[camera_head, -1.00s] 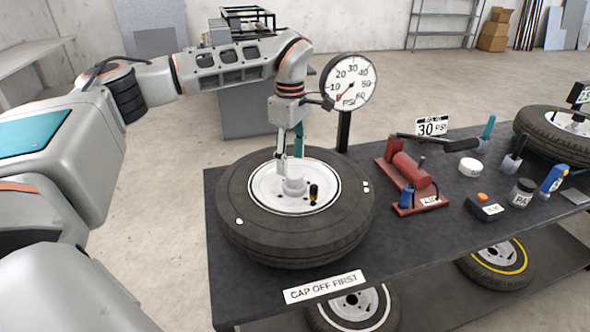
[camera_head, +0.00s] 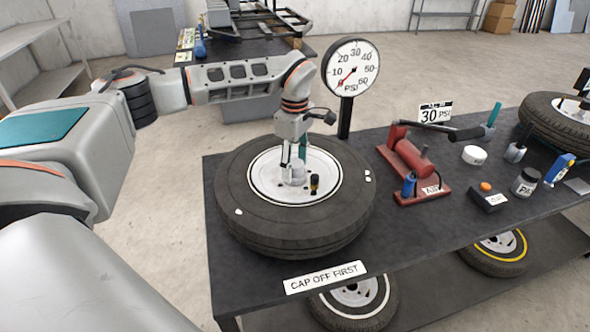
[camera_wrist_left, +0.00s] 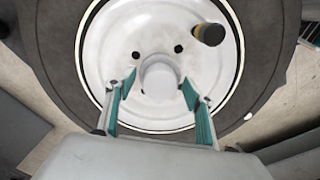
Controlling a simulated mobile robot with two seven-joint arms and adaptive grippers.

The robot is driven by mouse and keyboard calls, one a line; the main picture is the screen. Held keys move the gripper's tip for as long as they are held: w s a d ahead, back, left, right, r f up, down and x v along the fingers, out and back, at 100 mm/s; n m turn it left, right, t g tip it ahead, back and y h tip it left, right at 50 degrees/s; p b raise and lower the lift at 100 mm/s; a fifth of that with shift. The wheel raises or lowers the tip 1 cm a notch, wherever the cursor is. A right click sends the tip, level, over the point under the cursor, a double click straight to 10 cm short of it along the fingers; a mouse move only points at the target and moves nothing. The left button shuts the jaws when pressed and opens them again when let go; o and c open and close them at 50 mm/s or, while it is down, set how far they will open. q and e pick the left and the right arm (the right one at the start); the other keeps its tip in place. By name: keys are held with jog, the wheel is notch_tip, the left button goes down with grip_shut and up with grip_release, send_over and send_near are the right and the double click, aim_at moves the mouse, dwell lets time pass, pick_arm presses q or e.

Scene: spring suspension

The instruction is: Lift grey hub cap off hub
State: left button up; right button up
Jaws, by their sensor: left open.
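The grey hub cap (camera_head: 295,176) sits at the centre of the white hub (camera_head: 268,185) of the wheel lying flat on the bench. In the left wrist view the cap (camera_wrist_left: 160,74) shows as a pale round knob. My left gripper (camera_head: 296,165) is lowered over the hub from above. Its two teal-padded fingers (camera_wrist_left: 160,92) are open, one on each side of the cap, with gaps visible between pads and cap. A black and gold valve cap (camera_head: 314,185) stands on the hub beside it, also in the left wrist view (camera_wrist_left: 208,35). My right gripper is not in view.
The black tyre (camera_head: 240,230) surrounds the hub. A pressure gauge (camera_head: 350,67) stands behind it, and a red pump (camera_head: 410,165) to the right. Several small items and another wheel (camera_head: 560,120) lie further right. A "cap off first" label (camera_head: 325,277) is on the front edge.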

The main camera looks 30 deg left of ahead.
aim_at(295, 163)
pick_arm(q)
jog(key=c, duration=1.2)
jog(key=shift+r, duration=0.1)
notch_tip(295, 163, up, 25)
dwell(0.3)
